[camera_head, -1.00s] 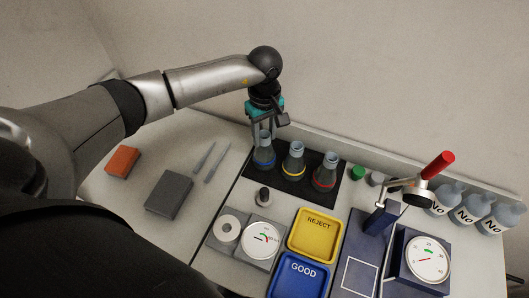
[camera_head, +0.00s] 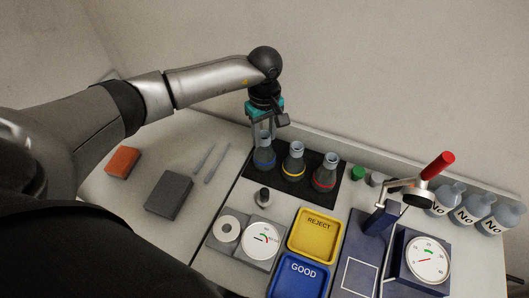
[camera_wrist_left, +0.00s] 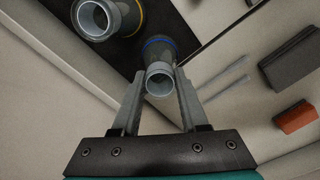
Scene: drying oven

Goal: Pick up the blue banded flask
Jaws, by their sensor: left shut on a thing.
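The blue banded flask (camera_head: 264,155) stands upright at the left end of the black mat (camera_head: 290,188). My left gripper (camera_head: 262,132) points down at it, with its fingers at the flask's neck. In the left wrist view the gripper (camera_wrist_left: 160,84) is shut on the neck of the blue banded flask (camera_wrist_left: 162,50), one finger on each side. The flask appears to rest on the mat still. My right gripper is not in view.
A yellow banded flask (camera_head: 293,162) and a red banded flask (camera_head: 325,173) stand on the same mat to the right. A yellow REJECT tray (camera_head: 292,240) and a blue GOOD tray (camera_head: 272,290) lie in front. A dial gauge press (camera_head: 428,258) is at the right.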

